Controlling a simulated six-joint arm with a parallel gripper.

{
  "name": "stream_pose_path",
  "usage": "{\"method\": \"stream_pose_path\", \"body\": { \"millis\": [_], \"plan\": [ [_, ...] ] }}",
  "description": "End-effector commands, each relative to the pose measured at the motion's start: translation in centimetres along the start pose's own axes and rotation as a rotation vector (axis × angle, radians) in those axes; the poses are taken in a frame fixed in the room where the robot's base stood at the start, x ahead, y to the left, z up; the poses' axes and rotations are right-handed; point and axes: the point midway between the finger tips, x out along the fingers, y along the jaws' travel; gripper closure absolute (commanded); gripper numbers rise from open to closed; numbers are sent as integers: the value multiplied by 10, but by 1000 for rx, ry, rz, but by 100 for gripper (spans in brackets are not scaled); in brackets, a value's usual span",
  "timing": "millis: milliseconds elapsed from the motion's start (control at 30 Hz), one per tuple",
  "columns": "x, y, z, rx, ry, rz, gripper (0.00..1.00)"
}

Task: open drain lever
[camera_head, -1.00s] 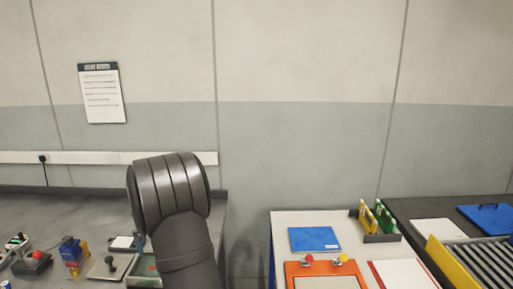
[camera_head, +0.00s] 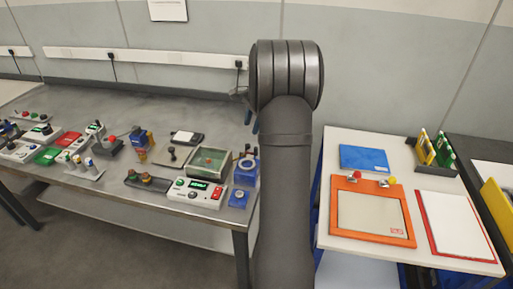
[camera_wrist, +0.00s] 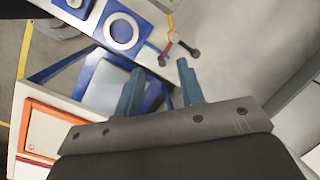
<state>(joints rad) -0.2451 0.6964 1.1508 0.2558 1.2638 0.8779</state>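I cannot tell for certain which thing is the drain lever. In the wrist view, red, yellow and blue stems (camera_wrist: 173,42) with black ends stand beside a blue box with a white ring (camera_wrist: 121,31). Blue units (camera_head: 245,170) stand at the bench's right edge in the head view, partly beside my arm. My gripper (camera_wrist: 157,78) shows two blue fingers standing apart with nothing between them. It is apart from the stems. In the head view my arm mostly hides the gripper.
The grey workbench (camera_head: 100,200) holds several control boxes, a yellow-and-blue device (camera_head: 140,147) and a glass-topped case (camera_head: 208,162). A white table (camera_head: 340,235) on the right bears a blue folder (camera_head: 364,158) and an orange-framed board (camera_head: 372,212). A gap separates them.

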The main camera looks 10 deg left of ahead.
Motion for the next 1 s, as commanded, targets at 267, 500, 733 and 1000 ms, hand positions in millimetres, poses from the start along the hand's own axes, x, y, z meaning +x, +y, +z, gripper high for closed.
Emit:
{"method": "stream_pose_path", "body": {
  "millis": [267, 500, 733, 1000],
  "plan": [
    [-32, 23, -50, 646, -90, -70, 64],
    [-41, 30, -64, 855, -129, -82, 64],
    [-14, 27, -61, 861, -131, -79, 64],
    [45, 19, -56, 859, -131, -79, 64]
  ]
}}
